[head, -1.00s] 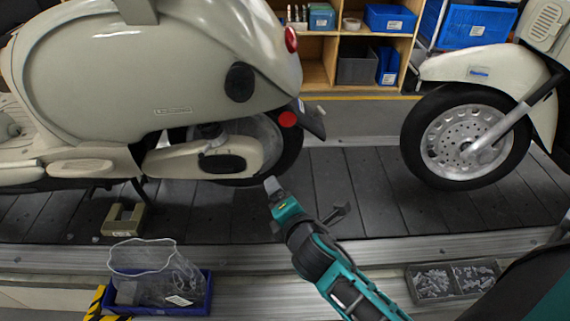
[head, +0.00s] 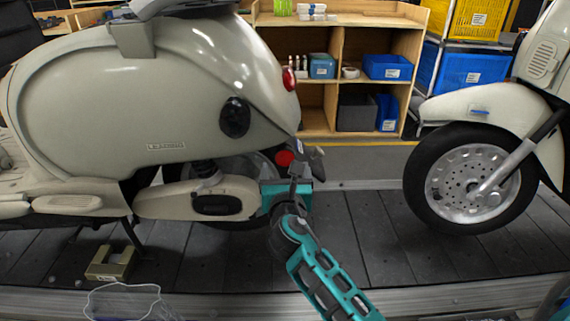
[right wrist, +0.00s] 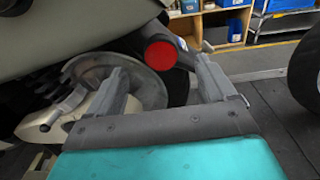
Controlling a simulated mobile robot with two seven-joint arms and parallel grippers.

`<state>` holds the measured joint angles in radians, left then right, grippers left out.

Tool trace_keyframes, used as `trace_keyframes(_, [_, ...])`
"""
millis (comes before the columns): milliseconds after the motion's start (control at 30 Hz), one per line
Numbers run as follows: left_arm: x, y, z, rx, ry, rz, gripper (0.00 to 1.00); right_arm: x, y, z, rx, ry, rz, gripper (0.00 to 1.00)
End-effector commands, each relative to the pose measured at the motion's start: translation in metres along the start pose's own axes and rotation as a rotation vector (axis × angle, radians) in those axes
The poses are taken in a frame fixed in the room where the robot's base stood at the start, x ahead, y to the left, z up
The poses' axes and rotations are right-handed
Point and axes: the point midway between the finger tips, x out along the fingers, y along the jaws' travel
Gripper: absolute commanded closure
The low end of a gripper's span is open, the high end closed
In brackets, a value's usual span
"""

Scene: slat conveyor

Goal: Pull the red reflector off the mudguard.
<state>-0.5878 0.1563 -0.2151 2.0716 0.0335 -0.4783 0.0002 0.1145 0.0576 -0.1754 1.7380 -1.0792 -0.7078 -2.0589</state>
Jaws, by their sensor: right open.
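The red reflector (head: 284,158) is a round red disc at the rear of the cream scooter, beside the dark mudguard (head: 312,163) end. In the right wrist view the reflector (right wrist: 160,55) faces the camera, just beyond and between the fingertips. My right gripper (head: 293,163) is open, with its fingers pointing up at the reflector in the head view. In the right wrist view the right gripper (right wrist: 158,72) has a finger on either side of the reflector, and I cannot tell whether either touches it. My left gripper is not in view.
The cream scooter (head: 150,90) stands on the dark slat conveyor (head: 350,240). Another scooter's front wheel (head: 465,180) is to the right. A beige block (head: 112,262) lies on the slats. Wooden shelves (head: 330,110) with bins stand behind. The slats between the scooters are clear.

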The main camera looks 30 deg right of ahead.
Motion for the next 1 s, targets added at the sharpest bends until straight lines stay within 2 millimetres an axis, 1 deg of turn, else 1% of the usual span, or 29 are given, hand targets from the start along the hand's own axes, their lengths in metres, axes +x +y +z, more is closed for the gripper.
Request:
trace_keyframes(33, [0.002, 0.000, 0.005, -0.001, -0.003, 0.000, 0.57, 0.011, -0.001, -0.001, 0.001, -0.003, -0.003, 0.16])
trace_keyframes(100, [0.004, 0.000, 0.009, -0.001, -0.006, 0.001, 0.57, 0.024, 0.000, -0.001, 0.002, -0.002, -0.002, 0.16])
trace_keyframes(300, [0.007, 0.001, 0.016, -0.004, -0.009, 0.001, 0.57, 0.050, 0.000, -0.001, 0.002, 0.000, -0.001, 0.16])
trace_keyframes(500, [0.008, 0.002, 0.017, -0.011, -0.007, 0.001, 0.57, 0.060, 0.000, 0.000, 0.002, 0.000, 0.000, 0.16])
trace_keyframes(767, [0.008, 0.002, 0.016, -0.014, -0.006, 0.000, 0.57, 0.061, 0.000, 0.000, 0.002, 0.001, 0.000, 0.16])
trace_keyframes(1000, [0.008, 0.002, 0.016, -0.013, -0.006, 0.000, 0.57, 0.060, 0.000, 0.000, 0.002, 0.001, 0.000, 0.39])
